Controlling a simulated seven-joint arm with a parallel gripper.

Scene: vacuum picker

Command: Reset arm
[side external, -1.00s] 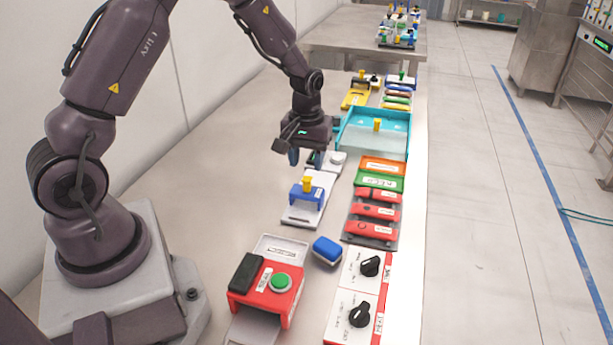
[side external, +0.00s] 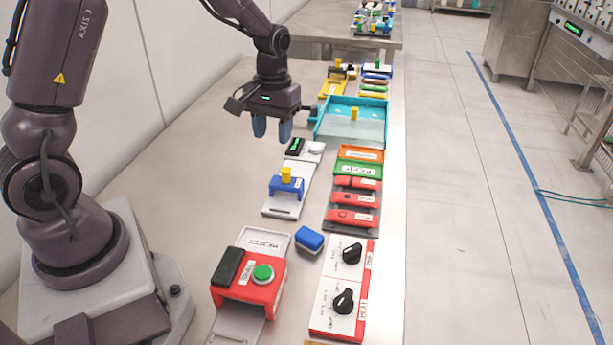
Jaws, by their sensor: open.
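My gripper (side external: 271,130) hangs above the table in the side external view, its two blue-grey fingers pointing down. It is apart from the table and the devices, with nothing seen between the fingers. It is open. It is left of the teal tray (side external: 377,107) and above and behind the white device with a dark display (side external: 296,146). A white plate with a blue bracket and yellow knob (side external: 286,182) lies in front of it.
A red station with a green button (side external: 262,273), a blue block (side external: 309,239) and a white panel with black knobs (side external: 341,300) stand at the front. Red, green and orange modules (side external: 356,182) line the right edge. The table's left side (side external: 190,165) is clear.

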